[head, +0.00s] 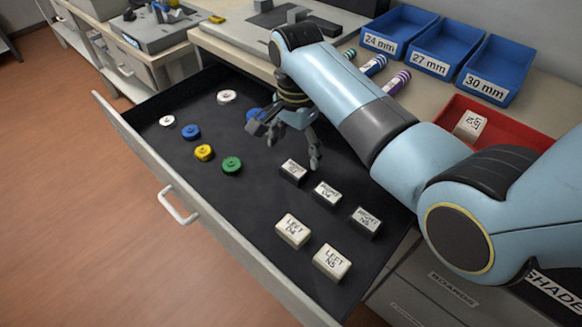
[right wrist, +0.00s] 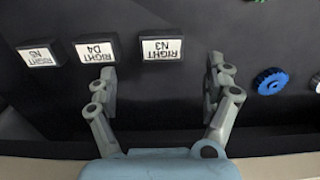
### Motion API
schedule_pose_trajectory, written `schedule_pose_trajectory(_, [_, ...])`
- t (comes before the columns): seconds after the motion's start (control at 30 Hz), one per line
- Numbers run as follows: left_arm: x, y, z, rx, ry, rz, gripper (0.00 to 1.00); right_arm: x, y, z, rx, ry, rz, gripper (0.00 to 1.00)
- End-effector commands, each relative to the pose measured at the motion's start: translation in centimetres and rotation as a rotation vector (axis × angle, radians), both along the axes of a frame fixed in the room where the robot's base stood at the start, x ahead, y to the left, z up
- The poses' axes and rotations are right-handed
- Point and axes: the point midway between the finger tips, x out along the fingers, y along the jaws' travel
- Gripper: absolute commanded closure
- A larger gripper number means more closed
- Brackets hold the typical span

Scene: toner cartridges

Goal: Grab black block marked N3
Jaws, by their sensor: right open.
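The black block marked RIGHT N3 (right wrist: 161,47) lies in the dark open drawer; its white label reads upside down in the right wrist view. In the head view it is the block (head: 293,172) closest to my right gripper (head: 287,146). My right gripper is open and empty, with its two fingers spread. No contact shows. My left gripper is not in view.
Black blocks RIGHT D4 (head: 326,194) and RIGHT N5 (head: 366,221) lie beside it. White blocks LEFT D4 (head: 292,231) and LEFT N5 (head: 332,263) lie nearer the drawer front. Coloured round knobs, such as the green one (head: 232,165), lie left. A red tray (head: 520,140) stands on the counter.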

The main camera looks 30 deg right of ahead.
Motion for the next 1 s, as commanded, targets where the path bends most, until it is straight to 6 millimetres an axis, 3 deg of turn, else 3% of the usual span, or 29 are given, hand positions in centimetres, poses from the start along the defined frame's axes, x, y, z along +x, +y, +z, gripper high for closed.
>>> schedule_pose_trajectory(0.1, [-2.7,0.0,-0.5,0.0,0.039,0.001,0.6,0.0,0.0,-1.7,0.0,0.0,0.0,0.15])
schedule_pose_trajectory(0.17, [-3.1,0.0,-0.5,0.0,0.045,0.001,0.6,0.1,0.0,-2.1,0.0,-0.001,0.001,0.15])
schedule_pose_trajectory(0.27, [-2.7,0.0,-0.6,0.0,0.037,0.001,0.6,0.1,-0.1,-2.9,-0.001,-0.001,0.001,0.15])
schedule_pose_trajectory(0.53, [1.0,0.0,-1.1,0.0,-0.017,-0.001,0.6,0.2,-0.2,-6.9,0.0,-0.001,0.001,0.15])
schedule_pose_trajectory(0.83, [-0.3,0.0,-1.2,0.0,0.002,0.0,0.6,0.2,-0.3,-7.4,0.0,-0.003,0.002,0.15])
schedule_pose_trajectory(1.0, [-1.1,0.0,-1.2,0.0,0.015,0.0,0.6,0.2,-0.3,-7.4,0.0,-0.003,0.002,0.38])
